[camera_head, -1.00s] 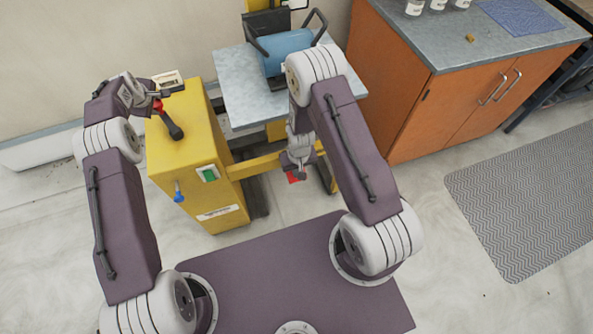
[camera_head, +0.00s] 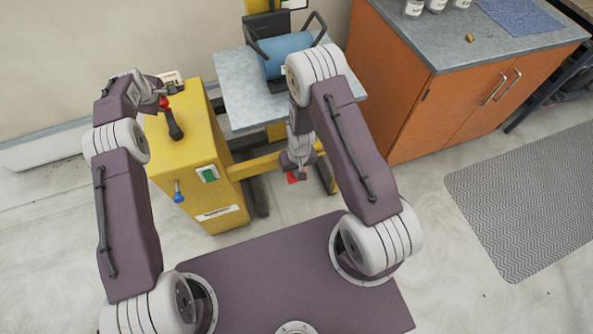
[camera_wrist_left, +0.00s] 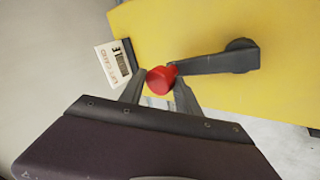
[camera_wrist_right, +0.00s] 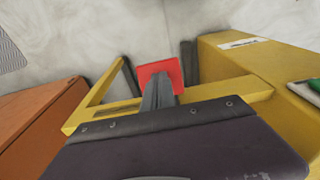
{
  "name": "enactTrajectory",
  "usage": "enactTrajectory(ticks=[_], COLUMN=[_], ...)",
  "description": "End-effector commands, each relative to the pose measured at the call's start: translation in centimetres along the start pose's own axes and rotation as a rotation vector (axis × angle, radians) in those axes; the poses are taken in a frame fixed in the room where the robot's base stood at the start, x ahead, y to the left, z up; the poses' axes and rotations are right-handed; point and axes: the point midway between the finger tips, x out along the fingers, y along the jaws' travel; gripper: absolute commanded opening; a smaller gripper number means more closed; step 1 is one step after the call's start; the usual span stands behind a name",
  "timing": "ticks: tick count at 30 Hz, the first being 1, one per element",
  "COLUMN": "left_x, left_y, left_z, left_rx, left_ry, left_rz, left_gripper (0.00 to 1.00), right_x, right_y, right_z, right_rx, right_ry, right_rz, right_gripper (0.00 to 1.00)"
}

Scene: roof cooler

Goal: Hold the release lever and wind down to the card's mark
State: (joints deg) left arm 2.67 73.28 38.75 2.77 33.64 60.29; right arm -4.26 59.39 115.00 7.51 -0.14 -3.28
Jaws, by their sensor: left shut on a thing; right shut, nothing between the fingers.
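My left gripper (camera_head: 163,98) is shut on the red knob (camera_wrist_left: 160,80) of the dark crank (camera_wrist_left: 222,61) on top of the yellow cabinet (camera_head: 186,150). The lift card (camera_wrist_left: 112,62), a white label, lies beside the knob in the left wrist view; its print is too small to read fully. My right gripper (camera_wrist_right: 160,88) is shut and empty, its tips over or against a red plate (camera_wrist_right: 172,70) low by the yellow frame; I cannot tell if they touch. A blue-knobbed lever (camera_head: 178,195) is on the cabinet's front.
A grey platform (camera_head: 238,98) carries a blue cylinder (camera_head: 284,50) between dark arms. An orange cabinet (camera_head: 408,112) with a grey top stands to the right. A patterned mat (camera_head: 530,200) lies on open floor.

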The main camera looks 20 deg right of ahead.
Motion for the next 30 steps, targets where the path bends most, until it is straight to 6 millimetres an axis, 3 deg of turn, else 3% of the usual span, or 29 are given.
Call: enactTrajectory(ticks=[9,20,30], left_x=[0.1,0.1,-0.1], left_y=[0.9,0.9,1.4], left_z=[1.8,1.9,3.7], left_rx=[0.002,0.001,0.002], left_ry=[-0.003,-0.002,-0.003], left_rz=[0.001,-0.001,-0.002], left_gripper=[0.0,0.0,0.0], right_x=[0.0,0.0,0.0], right_y=[0.0,0.0,0.0], right_z=[-0.1,-0.1,-0.1], right_rx=[0.0,0.001,0.0], right_ry=[0.003,0.002,0.002], right_rz=[0.0,0.0,0.0], right_gripper=[0.0,0.0,0.0])
